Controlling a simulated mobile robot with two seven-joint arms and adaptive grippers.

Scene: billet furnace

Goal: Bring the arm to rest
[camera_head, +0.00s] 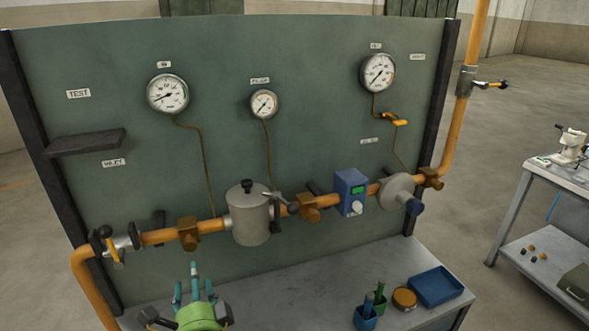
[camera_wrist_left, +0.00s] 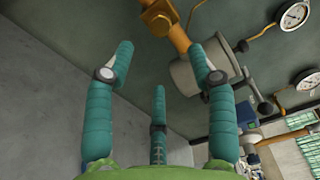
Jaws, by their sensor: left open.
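My left gripper (camera_head: 194,285) shows at the bottom of the head view, left of centre. It has a green palm and teal fingers that point up, in front of the panel and below the orange pipe. In the left wrist view its three teal fingers (camera_wrist_left: 160,85) are spread apart, with nothing between them. The gripper is open and empty. It appears apart from the pipe and the grey canister (camera_head: 250,218). My right gripper is in neither view.
A green panel (camera_head: 220,90) carries gauges, an orange pipe (camera_head: 160,237), valves and a blue box (camera_head: 350,190). A side table (camera_head: 545,245) stands right. The bench's middle is clear.

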